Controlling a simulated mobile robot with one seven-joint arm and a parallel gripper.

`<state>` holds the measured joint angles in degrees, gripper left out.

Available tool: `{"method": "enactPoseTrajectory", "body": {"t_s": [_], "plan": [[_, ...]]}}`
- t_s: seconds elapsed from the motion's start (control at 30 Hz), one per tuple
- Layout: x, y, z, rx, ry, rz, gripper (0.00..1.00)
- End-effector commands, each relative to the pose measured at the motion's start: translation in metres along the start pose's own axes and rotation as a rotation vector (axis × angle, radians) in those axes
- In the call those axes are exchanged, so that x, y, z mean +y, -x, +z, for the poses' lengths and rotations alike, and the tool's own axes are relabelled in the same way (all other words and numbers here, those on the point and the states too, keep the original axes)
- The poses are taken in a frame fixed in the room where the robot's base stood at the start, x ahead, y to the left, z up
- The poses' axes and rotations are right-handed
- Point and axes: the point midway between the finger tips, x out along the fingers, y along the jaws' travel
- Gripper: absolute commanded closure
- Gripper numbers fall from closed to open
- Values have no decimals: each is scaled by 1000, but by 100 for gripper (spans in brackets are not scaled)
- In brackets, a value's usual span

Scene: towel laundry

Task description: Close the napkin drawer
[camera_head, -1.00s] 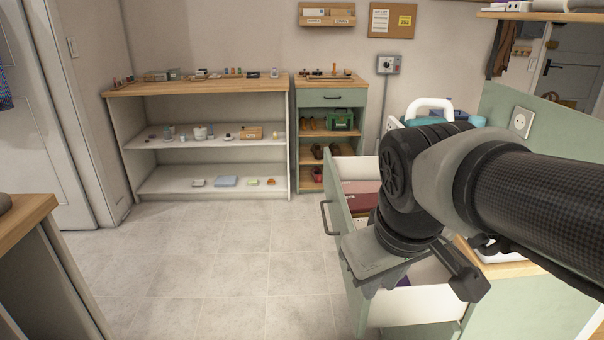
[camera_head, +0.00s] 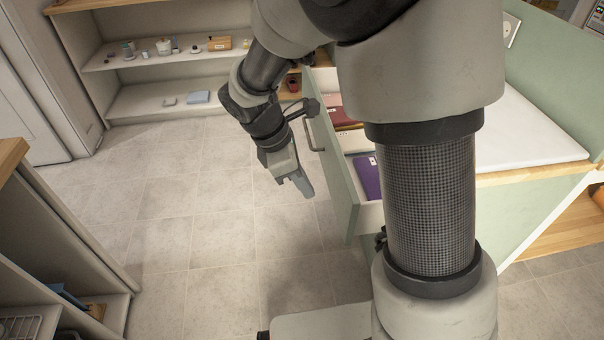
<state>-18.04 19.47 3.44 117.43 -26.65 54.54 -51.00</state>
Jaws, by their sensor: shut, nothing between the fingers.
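The napkin drawer (camera_head: 337,177) is pulled out from the green cabinet on the right. Its green front faces left and has a dark bar handle (camera_head: 311,133). Inside lie folded cloths: a purple one (camera_head: 367,177) at the near end and a dark red one (camera_head: 342,118) farther back. My gripper (camera_head: 307,190) is shut and empty. It hangs over the floor just left of the drawer front, pointing down. I cannot tell whether it touches the drawer. My arm hides part of the drawer and cabinet.
The cabinet's wooden-edged top (camera_head: 520,172) carries a white pad (camera_head: 520,130). A white shelf unit (camera_head: 140,100) with small items stands at the back. Another low shelf (camera_head: 70,240) is at the left. The tiled floor (camera_head: 190,210) between is clear.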

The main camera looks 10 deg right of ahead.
Motion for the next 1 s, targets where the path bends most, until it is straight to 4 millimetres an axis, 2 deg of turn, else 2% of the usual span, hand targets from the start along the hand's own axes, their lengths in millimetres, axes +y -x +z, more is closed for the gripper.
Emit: {"method": "enactPoseTrajectory", "body": {"t_s": [0.03, 0.27, 0.4, 0.53, 1.0], "plan": [[-1, -17, -1, -2, 0, -4, 100], [-1, -64, -1, -1, -2, -3, 100], [-1, -69, 21, 1, -6, -1, 100], [-1, -73, 32, 1, -4, 0, 100], [-1, -74, 38, 2, -3, -1, 100]]}}
